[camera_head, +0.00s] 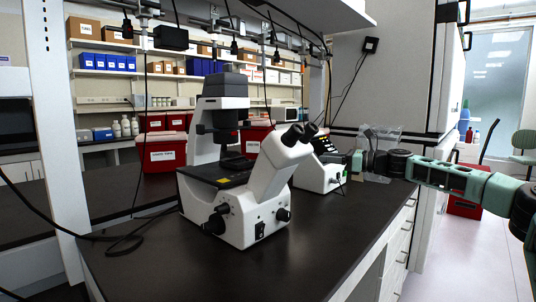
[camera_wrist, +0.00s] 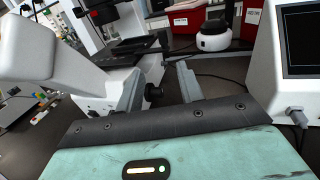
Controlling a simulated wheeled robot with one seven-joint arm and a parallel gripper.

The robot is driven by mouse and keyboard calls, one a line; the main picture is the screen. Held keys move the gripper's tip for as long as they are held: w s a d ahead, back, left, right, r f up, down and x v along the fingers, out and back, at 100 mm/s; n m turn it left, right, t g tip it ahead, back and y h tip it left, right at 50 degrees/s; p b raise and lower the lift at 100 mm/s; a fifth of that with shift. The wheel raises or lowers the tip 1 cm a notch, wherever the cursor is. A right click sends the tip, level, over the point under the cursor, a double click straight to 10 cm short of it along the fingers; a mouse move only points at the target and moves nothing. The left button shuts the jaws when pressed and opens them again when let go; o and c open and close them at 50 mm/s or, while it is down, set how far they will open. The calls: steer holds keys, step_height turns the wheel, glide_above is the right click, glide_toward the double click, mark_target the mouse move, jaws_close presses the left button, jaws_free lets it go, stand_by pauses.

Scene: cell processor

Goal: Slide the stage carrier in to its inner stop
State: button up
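A white microscope (camera_head: 240,215) stands on the dark bench, with angled eyepieces at the right and a black stage (camera_head: 222,172) on its body. The stage carrier cannot be told apart from the stage. In the wrist view, the dark stage (camera_wrist: 132,46) lies ahead, beyond my fingers and slightly left. My gripper (camera_wrist: 159,72) is open, its two fingers apart with nothing held between them. A black knob (camera_wrist: 153,92) on the microscope shows in the gap, farther off.
A white device (camera_head: 318,176) with a dark screen stands behind the microscope's right side; it is close on the right in the wrist view (camera_wrist: 262,70). The eyepiece tube (camera_wrist: 45,50) is close on the left. A red box (camera_head: 165,152) stands behind. The front bench top is clear.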

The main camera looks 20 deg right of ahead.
steer(key=p+x, duration=0.1)
steer(key=x, duration=0.7)
steer(key=p+x, duration=0.1)
steer(key=x, duration=0.8)
steer(key=shift+w+p, duration=0.4)
jaws_close()
steer(key=shift+a, duration=0.1)
